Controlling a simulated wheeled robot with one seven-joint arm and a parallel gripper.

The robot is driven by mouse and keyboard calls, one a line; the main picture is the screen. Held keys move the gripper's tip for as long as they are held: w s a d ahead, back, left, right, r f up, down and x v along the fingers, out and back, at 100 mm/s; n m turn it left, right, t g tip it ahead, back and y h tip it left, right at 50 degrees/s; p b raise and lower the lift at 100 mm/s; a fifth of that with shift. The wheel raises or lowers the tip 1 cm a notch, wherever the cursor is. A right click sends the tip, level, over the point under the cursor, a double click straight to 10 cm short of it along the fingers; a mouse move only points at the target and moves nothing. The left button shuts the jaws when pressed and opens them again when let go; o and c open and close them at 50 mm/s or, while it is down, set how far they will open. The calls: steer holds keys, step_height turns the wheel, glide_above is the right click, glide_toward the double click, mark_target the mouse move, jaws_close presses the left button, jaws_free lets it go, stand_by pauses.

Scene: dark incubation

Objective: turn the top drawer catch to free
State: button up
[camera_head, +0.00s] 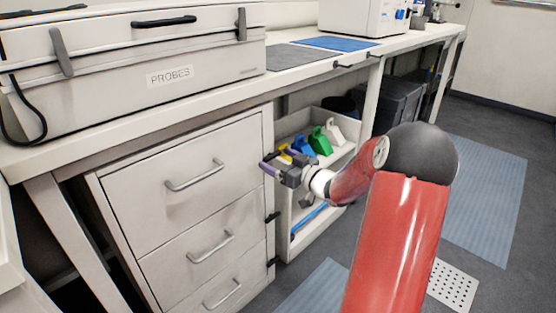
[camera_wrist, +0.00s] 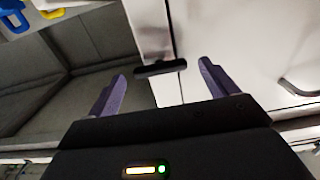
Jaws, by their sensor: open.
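The top drawer (camera_head: 165,185) is shut, with a silver bar handle (camera_head: 195,176) on its front. In the wrist view a black bar catch (camera_wrist: 160,69) lies crosswise over the seam between the drawer front (camera_wrist: 235,35) and the cabinet edge (camera_wrist: 150,25). In the head view my gripper hides this catch. My gripper (camera_head: 268,163) is at the drawer's right edge. Its purple fingers are open in the wrist view (camera_wrist: 162,72), one to each side of the catch, with nothing held. I cannot tell whether they touch it.
Lower black catches (camera_head: 272,217) sit beside the middle and bottom drawers. An open shelf (camera_head: 325,165) to the right holds coloured items. A PROBES case (camera_head: 150,75) stands on the bench (camera_head: 100,135) above. The floor (camera_head: 400,270) has blue mats.

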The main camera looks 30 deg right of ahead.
steer(key=shift+w+a, duration=0.1)
steer(key=shift+w, duration=0.25)
steer(key=c, duration=1)
